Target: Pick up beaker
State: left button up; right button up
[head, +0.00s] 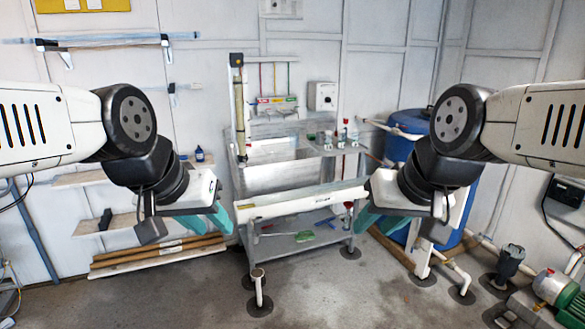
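Small glassware and bottles (328,140) stand on the right part of the grey cart's top shelf (285,150); they are too small to tell which one is the beaker. My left gripper (208,221) has teal fingers set apart, with nothing between them, in the air left of the cart. My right gripper (372,217) is in the air at the cart's right side, its teal fingers seemingly apart and empty. Both grippers are nearer to me than the cart and apart from the glassware.
A blue barrel (395,150) with pipes stands right of the cart. A green pump (553,288) is at the lower right. A white pipe stub (258,290) rises from the floor before the cart. Low wooden shelves (155,252) line the left wall. Floor in front is mostly clear.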

aim_at(294, 137)
jog(key=i+l+u, duration=0.1)
jog(key=i+l, duration=0.2)
jog(key=i, duration=0.4)
jog(key=i+l, duration=0.4)
jog(key=i, duration=0.25)
jog(key=i+l+u, duration=0.15)
jog(key=i+l, duration=0.2)
jog(key=i, duration=0.3)
jog(key=i+l, duration=0.45)
jog(key=i, duration=0.2)
jog(key=i+l+u, duration=0.15)
jog(key=i+l, duration=0.3)
jog(key=i, duration=0.2)
